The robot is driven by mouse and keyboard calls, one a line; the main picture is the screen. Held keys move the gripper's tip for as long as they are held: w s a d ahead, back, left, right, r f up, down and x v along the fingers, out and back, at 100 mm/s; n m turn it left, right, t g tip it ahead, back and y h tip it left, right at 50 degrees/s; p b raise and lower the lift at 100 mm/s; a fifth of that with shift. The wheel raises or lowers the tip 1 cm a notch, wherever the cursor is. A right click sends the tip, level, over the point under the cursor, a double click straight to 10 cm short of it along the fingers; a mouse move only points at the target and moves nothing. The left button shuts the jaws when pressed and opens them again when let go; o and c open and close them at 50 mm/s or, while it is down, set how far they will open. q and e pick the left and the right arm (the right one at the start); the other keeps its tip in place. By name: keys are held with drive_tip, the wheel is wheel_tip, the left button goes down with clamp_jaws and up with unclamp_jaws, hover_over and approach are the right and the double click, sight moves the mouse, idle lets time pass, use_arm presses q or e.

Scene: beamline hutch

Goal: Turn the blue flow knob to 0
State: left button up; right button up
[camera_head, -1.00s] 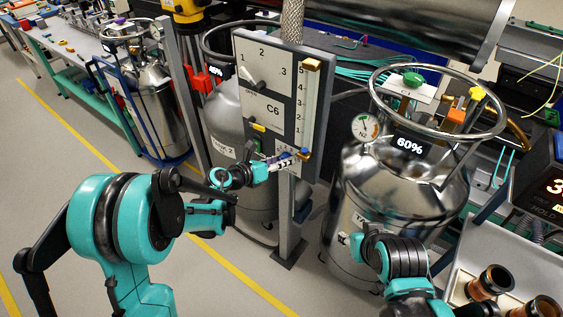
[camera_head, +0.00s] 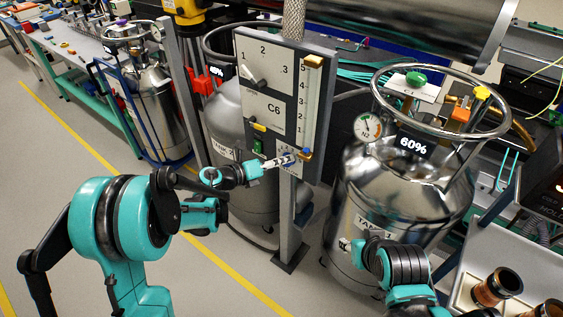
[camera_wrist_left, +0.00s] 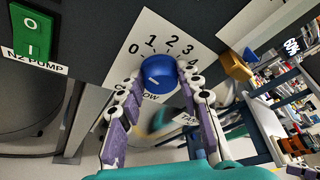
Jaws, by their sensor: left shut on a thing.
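The blue flow knob (camera_wrist_left: 157,73) sits on a white dial plate (camera_wrist_left: 200,76) marked 0 to 4 in the left wrist view. A short white mark shows on its face; I cannot tell which number it points to. The fingers of my left gripper (camera_wrist_left: 160,88) are on both sides of the knob and shut on it. In the head view my left gripper (camera_head: 291,158) reaches the lower part of the grey C6 panel (camera_head: 272,108), mostly covering the knob (camera_head: 288,154). My right arm (camera_head: 400,262) shows at lower right, its fingers not clear.
A green N2 pump switch (camera_wrist_left: 33,30) is left of the dial, and a brass fitting (camera_wrist_left: 235,65) is close on its right. A steel tank (camera_head: 395,190) with a 60% display stands right of the panel. Free floor lies at lower left.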

use_arm(q)
drive_tip(key=o, duration=1.2)
drive_tip(key=shift+c, duration=0.2)
drive_tip(key=v, duration=1.2)
